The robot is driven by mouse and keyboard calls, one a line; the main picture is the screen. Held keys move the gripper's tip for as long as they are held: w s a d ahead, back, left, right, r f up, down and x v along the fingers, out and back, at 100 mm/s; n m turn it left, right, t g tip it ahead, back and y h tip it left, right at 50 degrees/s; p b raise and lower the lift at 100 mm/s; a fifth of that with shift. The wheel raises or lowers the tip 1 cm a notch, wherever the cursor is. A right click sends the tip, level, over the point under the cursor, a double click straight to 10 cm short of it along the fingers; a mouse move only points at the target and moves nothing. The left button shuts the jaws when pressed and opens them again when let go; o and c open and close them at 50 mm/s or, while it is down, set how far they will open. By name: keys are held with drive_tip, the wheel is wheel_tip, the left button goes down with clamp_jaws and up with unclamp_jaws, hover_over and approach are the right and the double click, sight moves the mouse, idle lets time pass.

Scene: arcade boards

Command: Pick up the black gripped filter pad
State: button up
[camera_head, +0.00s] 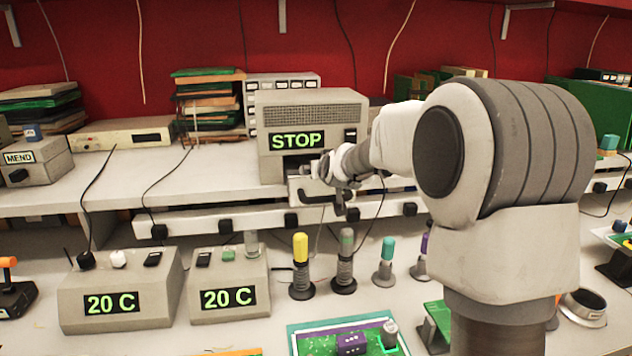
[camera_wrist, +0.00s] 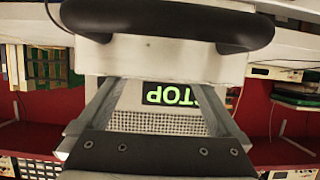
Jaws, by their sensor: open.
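The filter pad shows as a pale flat piece (camera_head: 303,187) with a black grip, in the opening below the STOP sign on the grey machine (camera_head: 312,110). In the wrist view, which is upside down, its thick curved black grip (camera_wrist: 165,24) lies across the top, in front of a pale panel (camera_wrist: 170,62). My gripper (camera_head: 326,172) is in front of the machine's opening, and my arm hides part of it. In the wrist view my gripper (camera_wrist: 160,82) has its two grey fingers apart with nothing between them. The black grip is beyond the fingertips and appears untouched.
Two grey boxes reading 20 C, the left one (camera_head: 122,292) and the right one (camera_head: 228,286), stand on the lower bench. A yellow-topped tool (camera_head: 301,264) and other upright tools stand below my gripper. Stacked boards (camera_head: 209,103) are left of the machine.

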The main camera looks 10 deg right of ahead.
drive_tip(key=shift+p+x, duration=0.55)
drive_tip(key=shift+x, duration=2.5)
drive_tip(key=shift+s, duration=0.1)
drive_tip(key=c, duration=1.3)
